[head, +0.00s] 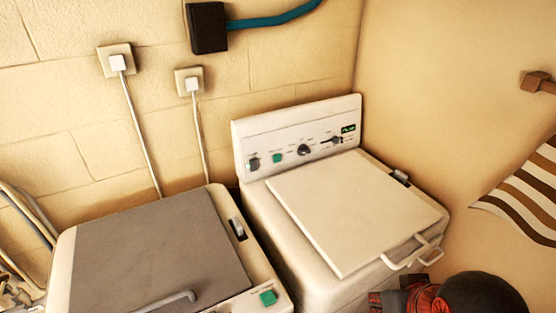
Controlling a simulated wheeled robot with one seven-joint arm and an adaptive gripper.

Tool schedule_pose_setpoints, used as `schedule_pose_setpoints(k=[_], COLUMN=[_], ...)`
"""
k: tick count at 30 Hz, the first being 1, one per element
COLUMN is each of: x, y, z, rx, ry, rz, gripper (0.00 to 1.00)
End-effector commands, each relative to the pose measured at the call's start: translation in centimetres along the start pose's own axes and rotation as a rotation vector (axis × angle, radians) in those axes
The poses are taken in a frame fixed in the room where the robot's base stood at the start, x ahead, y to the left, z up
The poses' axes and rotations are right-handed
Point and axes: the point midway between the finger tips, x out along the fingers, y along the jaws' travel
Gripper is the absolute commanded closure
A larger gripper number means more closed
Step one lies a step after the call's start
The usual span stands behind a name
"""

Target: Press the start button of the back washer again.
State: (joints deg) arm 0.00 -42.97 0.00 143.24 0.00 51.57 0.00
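Two washers stand side by side at the wall. The right one (275,230) has a closed cream lid (350,208) and an upright rear panel (290,140). It appears to be the back washer, though the view alone does not settle this. Its panel carries a green button (277,158), a dark switch (254,164), a dark knob (304,150), a slider and a small lit green display (348,129). The left washer (62,268) has a closed grey lid (150,250) and a green button (268,297) at its front right corner. No gripper fingers show.
A dark rounded shape with red parts (485,295), perhaps part of my arm, is at the bottom right. Two plugged sockets (116,60) (189,80) and a black box (207,27) with a blue hose are on the wall. Striped cloth (525,195) hangs at right. Space above both lids is clear.

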Motion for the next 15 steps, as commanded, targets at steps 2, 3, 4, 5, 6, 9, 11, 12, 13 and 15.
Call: schedule_pose_setpoints(k=[2, 3, 4, 5, 6, 9, 11, 12, 13, 15], x=[0.0, 0.0, 0.0, 0.0, 0.0, 0.0, 0.0, 0.0, 0.0, 0.0], y=[0.0, 0.0, 0.0, 0.0, 0.0, 0.0, 0.0, 0.0, 0.0, 0.0], z=[0.0, 0.0, 0.0, 0.0, 0.0, 0.0, 0.0, 0.0, 0.0, 0.0], rx=[0.0, 0.0, 0.0, 0.0, 0.0, 0.0, 0.0, 0.0, 0.0, 0.0], ry=[0.0, 0.0, 0.0, 0.0, 0.0, 0.0, 0.0, 0.0, 0.0, 0.0], rz=[0.0, 0.0, 0.0, 0.0, 0.0, 0.0, 0.0, 0.0, 0.0, 0.0], gripper=[0.91, 0.93, 0.95, 0.97, 0.99, 1.0, 1.0, 1.0, 1.0, 1.0])
